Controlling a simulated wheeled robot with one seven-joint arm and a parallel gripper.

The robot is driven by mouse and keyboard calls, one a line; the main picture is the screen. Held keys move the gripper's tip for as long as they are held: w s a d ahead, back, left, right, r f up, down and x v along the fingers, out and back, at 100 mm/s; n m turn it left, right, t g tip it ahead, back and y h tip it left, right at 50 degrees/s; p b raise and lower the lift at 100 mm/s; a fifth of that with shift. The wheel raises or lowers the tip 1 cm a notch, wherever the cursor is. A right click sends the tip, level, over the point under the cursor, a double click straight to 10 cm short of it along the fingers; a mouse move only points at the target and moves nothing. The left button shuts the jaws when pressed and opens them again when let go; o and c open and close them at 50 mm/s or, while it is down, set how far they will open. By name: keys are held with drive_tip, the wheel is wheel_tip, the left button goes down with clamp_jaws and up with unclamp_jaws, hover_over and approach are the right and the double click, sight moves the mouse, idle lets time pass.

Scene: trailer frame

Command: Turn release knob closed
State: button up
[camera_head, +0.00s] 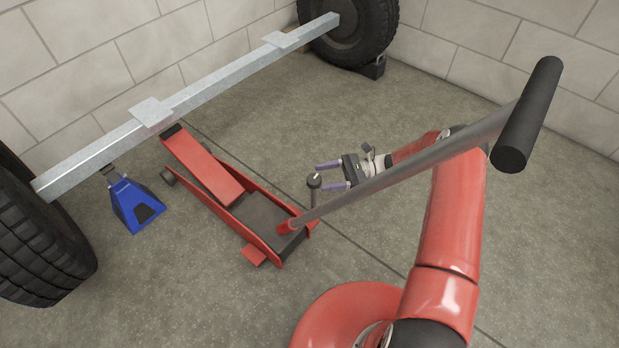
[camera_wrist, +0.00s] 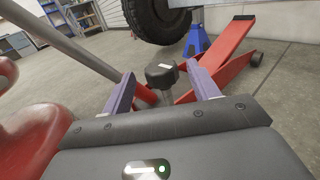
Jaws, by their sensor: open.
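The release knob (camera_head: 314,181) is a small dark knob on a thin upright stem at the handle end of the red floor jack (camera_head: 262,251). In the wrist view the knob (camera_wrist: 161,76) is black and many-sided with a white mark on top. My gripper (camera_head: 321,175) is open, its two purple fingers pointing left at the knob. In the wrist view my gripper (camera_wrist: 160,72) has the knob between and just beyond its fingertips, with gaps on both sides. I cannot tell whether the knob is turned open or closed.
The jack's grey handle (camera_head: 415,160) slants up right past my arm to a black grip (camera_head: 528,114). A blue jack stand (camera_head: 128,197) is under the metal axle beam (camera_head: 190,101), between two tires (camera_head: 350,30). Open concrete floor lies to the right.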

sight(314, 179)
drive_tip(key=shift+x, duration=2.05)
drive_tip(key=c, duration=0.9)
drive_tip(key=shift+r+m+t+p, duration=0.15)
drive_tip(key=shift+m+t+p, duration=0.35)
drive_tip(key=shift+t+p, duration=0.2)
drive_tip(key=shift+c, duration=0.2)
drive_tip(key=shift+t, duration=0.4)
drive_tip(key=o, duration=0.9)
drive_tip(key=shift+o, duration=0.2)
